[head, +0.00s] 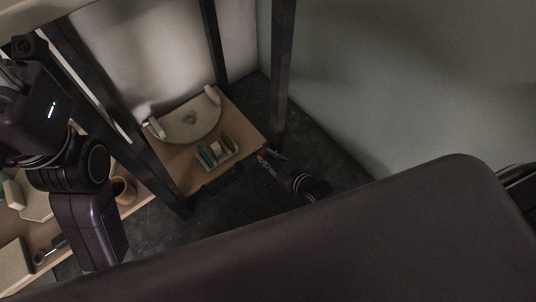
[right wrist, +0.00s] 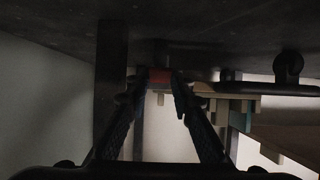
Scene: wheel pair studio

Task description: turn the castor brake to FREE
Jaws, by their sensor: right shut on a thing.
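The castor brake shows as a small red lever (head: 263,152) at the front right corner of a low wheeled shelf unit (head: 184,182). My right gripper (head: 266,158) reaches it from the lower right, close to the floor. In the right wrist view my right gripper (right wrist: 160,84) is shut on the red brake lever (right wrist: 160,76), which sits between the fingertips. The castor behind the lever is mostly hidden, and no FREE marking can be read. My left arm is at the left of the head view, but its gripper does not show.
The lower shelf holds a half-round pale board (head: 190,122) and a small rack (head: 217,151) with upright pieces. A dark post (head: 281,80) rises near my right gripper. Another castor (right wrist: 288,66) shows in the right wrist view. A brown cup (head: 123,190) stands at left.

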